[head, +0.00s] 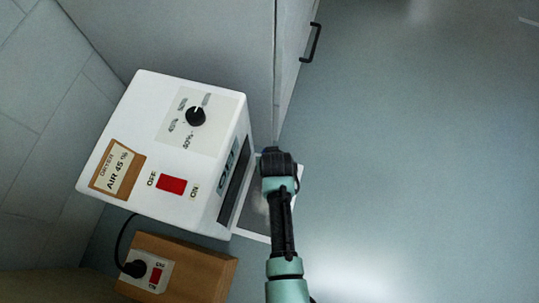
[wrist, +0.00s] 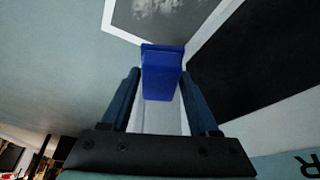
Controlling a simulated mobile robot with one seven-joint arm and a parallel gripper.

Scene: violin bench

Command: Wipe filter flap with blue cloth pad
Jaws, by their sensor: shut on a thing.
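The filter flap (head: 254,215) is a grey panel in a white frame, hanging open from the right side of the white dryer (head: 130,100). In the wrist view the flap (wrist: 168,16) is at the top, with a pale dusty patch on its dark face. My gripper (head: 272,155) is beside the dryer over the flap, hiding part of it. It is shut on the blue cloth pad (wrist: 162,72), which sticks out between the fingers. The pad's far end overlaps the flap's white frame corner in the wrist view; I cannot tell whether they touch.
The dryer's dark opening (wrist: 255,62) is right of the pad. The dryer has a black dial (head: 195,116) and a red switch (head: 172,185). A brown socket box (head: 205,270) stands below it. A grey cabinet (head: 200,40) is behind; the floor at right is clear.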

